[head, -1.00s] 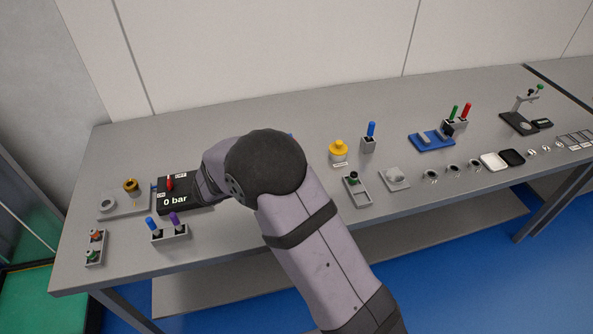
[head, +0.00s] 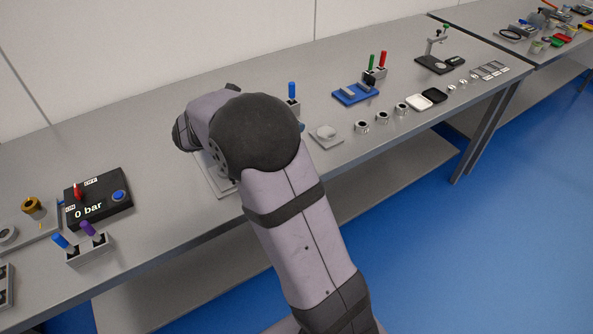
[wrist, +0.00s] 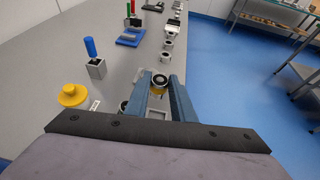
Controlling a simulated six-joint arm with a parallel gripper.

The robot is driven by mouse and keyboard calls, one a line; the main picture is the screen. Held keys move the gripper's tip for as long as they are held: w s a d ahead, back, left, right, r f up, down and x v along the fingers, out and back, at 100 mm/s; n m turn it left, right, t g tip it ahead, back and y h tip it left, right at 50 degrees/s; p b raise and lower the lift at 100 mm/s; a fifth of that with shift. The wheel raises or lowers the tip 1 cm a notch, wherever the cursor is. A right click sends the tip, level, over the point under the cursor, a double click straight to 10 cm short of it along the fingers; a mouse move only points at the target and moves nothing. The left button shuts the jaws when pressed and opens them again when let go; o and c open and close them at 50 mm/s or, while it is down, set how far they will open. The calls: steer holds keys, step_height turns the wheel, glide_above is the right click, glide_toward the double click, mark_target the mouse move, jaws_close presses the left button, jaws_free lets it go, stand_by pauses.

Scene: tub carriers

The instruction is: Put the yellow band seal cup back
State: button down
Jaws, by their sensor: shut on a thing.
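The yellow band seal cup (wrist: 158,90) shows in the wrist view as a small round piece with a dark, ringed top and yellow below its rim. My gripper (wrist: 161,86) is shut on it, with one blue-grey finger on each side. Below the cup, a grey tray (wrist: 158,114) shows partly between the fingers; its inside is mostly hidden. I cannot tell how high the cup is above it. In the head view my arm hides the gripper's fingertips and the cup.
Several dark-holed rings (head: 383,117) line the bench's front. A black 0 bar box (head: 98,198) stands left, with bare bench between it and my arm.

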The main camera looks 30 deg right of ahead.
steer(key=shift+s+f+p, duration=0.2)
steer(key=shift+f, duration=2.3)
steer(key=shift+s+f+p, duration=0.2)
steer(key=shift+f, duration=2.3)
steer(key=shift+f, duration=0.15)
steer(key=c, duration=1.5)
jaws_free()
steer(key=shift+a, duration=0.1)
